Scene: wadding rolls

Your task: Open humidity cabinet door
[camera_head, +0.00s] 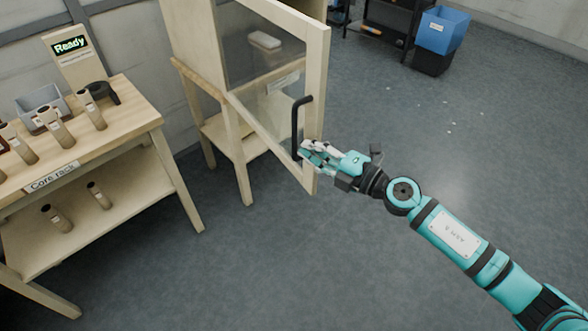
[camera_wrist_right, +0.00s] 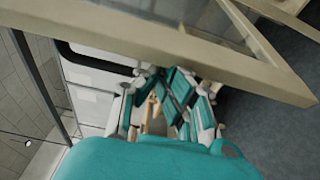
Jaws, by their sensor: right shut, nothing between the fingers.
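The humidity cabinet (camera_head: 186,32) is a pale wooden box on legs at the top of the head view. Its glazed, pale-framed door (camera_head: 317,100) stands swung out from the body. A black bar handle (camera_head: 297,128) is on the door near its free edge. My right gripper (camera_head: 306,150) is shut and empty, beside the lower end of the handle; I cannot tell whether it touches. In the right wrist view, the fingers (camera_wrist_right: 163,98) are close under the door frame (camera_wrist_right: 170,50), and a dark curved bar lies left of them. My left gripper is not in view.
A wooden core rack (camera_head: 150,122) with several brown cylinders and a "Ready" sign (camera_head: 70,45) stands at the left. A blue bin (camera_head: 441,30) is at the back right.

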